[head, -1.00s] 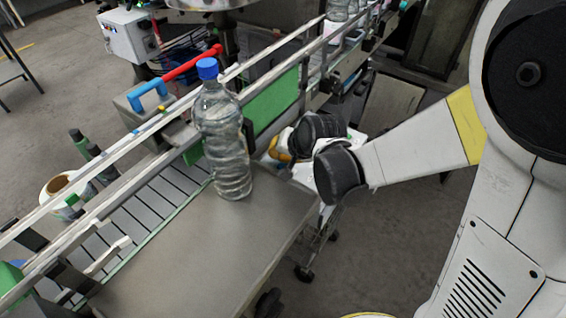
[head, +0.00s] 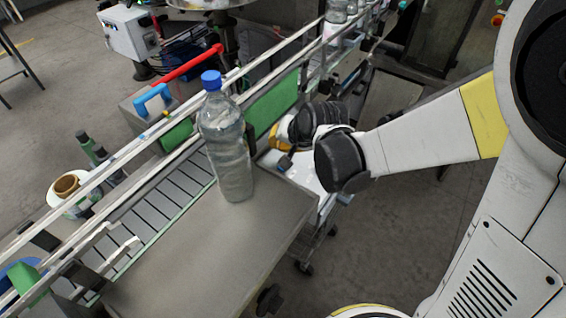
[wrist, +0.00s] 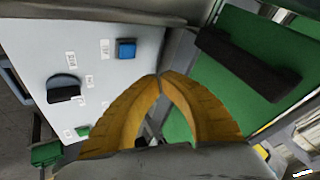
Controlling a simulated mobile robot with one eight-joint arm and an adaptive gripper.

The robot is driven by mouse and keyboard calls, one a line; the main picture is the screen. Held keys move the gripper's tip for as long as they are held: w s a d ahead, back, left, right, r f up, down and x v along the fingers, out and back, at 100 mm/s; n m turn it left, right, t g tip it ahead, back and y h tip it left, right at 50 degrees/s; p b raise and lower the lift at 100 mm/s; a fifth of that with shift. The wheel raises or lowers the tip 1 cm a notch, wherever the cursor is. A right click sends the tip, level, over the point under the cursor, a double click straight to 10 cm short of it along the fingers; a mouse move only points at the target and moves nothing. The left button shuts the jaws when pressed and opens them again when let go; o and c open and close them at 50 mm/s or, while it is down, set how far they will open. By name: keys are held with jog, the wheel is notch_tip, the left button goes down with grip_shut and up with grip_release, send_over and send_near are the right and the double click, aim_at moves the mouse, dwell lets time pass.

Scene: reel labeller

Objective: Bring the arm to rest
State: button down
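My arm reaches in from the right in the head view, over the floor beside the steel table. My gripper shows there only as a bit of yellow behind the dark wrist joint, and its fingertips are hidden. In the wrist view, the two yellow fingers of my gripper (wrist: 160,76) curve together and meet at the tips. Nothing shows between the tips, so it is shut and empty. Past the fingers are a pale control panel (wrist: 115,75) and a green surface with a black bar (wrist: 245,65).
A clear bottle with a blue cap (head: 226,140) stands upright on the steel table (head: 190,260), left of my arm. Conveyor rails (head: 130,185) run behind it. A white label reel (head: 68,190) is at the left. Floor (head: 400,240) is free below my arm.

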dwell(0.6)
jog(key=s+d+f+n+h+b, duration=0.2)
jog(key=s+d+n+h+b, duration=0.1)
jog(key=s+d+b, duration=1)
jog(key=s+d, duration=0.3)
jog(key=s, duration=0.2)
jog(key=shift+s+d+f+t, duration=0.15)
jog(key=shift+s+t, duration=0.15)
dwell(2.1)
